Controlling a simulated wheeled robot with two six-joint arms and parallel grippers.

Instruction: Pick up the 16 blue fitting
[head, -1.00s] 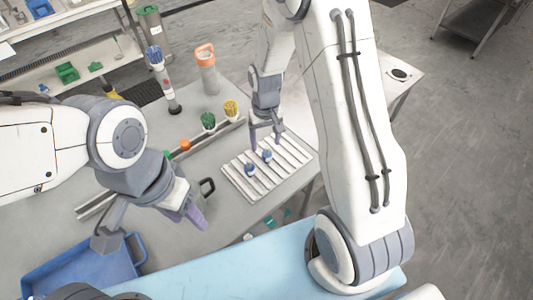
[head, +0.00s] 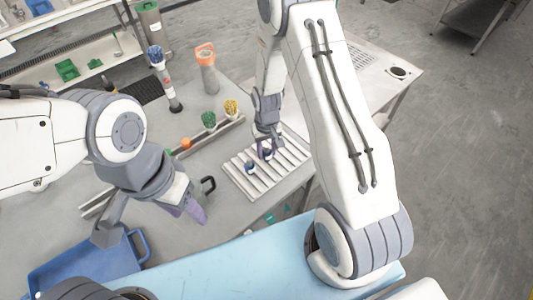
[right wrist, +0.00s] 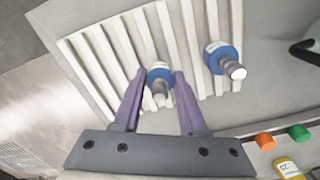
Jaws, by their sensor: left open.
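Two blue fittings with pale metal stems sit on a white slatted rack (head: 238,180). One blue fitting (right wrist: 160,76) is between the fingers of my right gripper (right wrist: 160,80); the fingers are apart, with small gaps visible beside the fitting. The other blue fitting (right wrist: 222,58) stands to its right in the right wrist view, and in the head view it is the nearer, left one (head: 250,168). I cannot read a number on either. In the head view my right gripper (head: 267,151) is low over the rack. My left gripper (head: 152,222) is open and empty, left of the rack.
An orange-topped bottle (head: 207,70) and a blue-topped tool (head: 164,78) stand further back. A blue tray (head: 85,268) is at lower left.

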